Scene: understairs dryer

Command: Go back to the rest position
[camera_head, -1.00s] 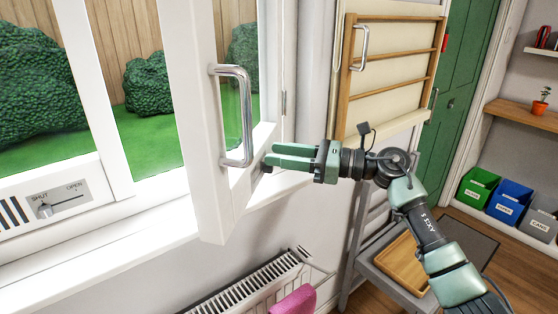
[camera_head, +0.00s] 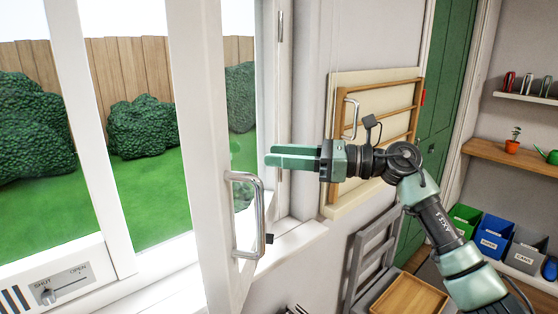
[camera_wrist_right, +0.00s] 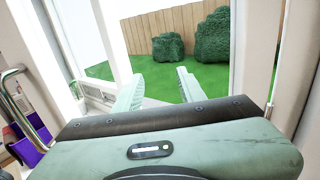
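My right gripper (camera_head: 268,155) is open and empty, its fingers pointing left in the head view. It is just above and right of the metal handle (camera_head: 260,215) on the white window sash (camera_head: 205,150), which stands swung open. In the right wrist view the two fingers (camera_wrist_right: 158,90) are spread apart with only the garden view between them. A metal handle (camera_wrist_right: 22,105) shows at the left edge there, clear of the fingers. My left gripper is not in view.
A wall-mounted drying rack (camera_head: 370,95) is folded up behind my right arm. A grey stand with a wooden tray (camera_head: 408,300) is below. Green, blue and grey bins (camera_head: 490,238) stand at the right beneath a wooden shelf (camera_head: 520,158). A vent slider (camera_head: 65,285) is at lower left.

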